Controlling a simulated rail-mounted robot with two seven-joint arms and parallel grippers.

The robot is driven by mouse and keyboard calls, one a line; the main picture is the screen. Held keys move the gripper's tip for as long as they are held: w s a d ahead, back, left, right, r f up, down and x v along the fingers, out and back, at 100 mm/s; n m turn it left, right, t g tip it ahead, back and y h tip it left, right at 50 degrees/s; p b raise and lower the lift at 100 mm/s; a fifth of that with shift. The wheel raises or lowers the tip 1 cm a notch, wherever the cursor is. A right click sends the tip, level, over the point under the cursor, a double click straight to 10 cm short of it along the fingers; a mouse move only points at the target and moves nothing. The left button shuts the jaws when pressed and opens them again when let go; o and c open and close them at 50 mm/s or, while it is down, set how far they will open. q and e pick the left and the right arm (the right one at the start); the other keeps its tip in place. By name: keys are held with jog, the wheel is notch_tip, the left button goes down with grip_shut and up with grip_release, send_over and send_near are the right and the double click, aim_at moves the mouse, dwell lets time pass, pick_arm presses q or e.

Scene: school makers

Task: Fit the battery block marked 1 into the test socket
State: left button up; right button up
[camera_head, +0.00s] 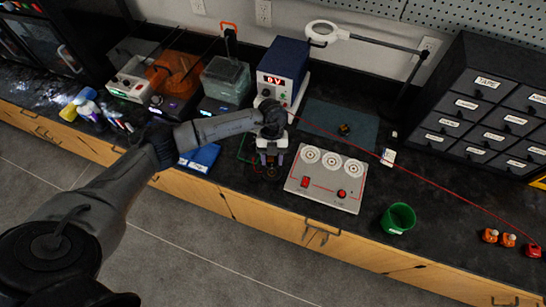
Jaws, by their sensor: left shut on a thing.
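My left gripper (268,168) is low over the counter, just left of a light grey board, with its fingers pointing down. It is shut on a small dark thing, mostly hidden between and below the fingers; I cannot read a mark on it. The grey board (325,205) has three round white fittings along its far side and two red parts nearer the front. I cannot tell for sure which part is the test socket. Two small orange blocks (490,235) with pale tops stand at the far right. My right gripper is not in view.
A blue power supply (284,67) stands behind my gripper; its red wire runs right across the counter to a red piece (533,250). A green cup (397,218) stands near the front edge. A dark mat (345,118) and labelled drawers (478,110) are at the back.

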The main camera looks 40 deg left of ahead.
pick_arm(q)
jog(key=b, duration=0.4)
send_over(272, 171)
jog(key=shift+f, duration=2.35)
jog(key=shift+p, duration=0.4)
jog(key=shift+f, duration=0.25)
jog(key=shift+f, duration=0.4)
jog(key=o, duration=0.6)
jog(key=shift+c, duration=0.2)
jog(key=shift+o, duration=0.5)
jog(key=shift+r, duration=0.15)
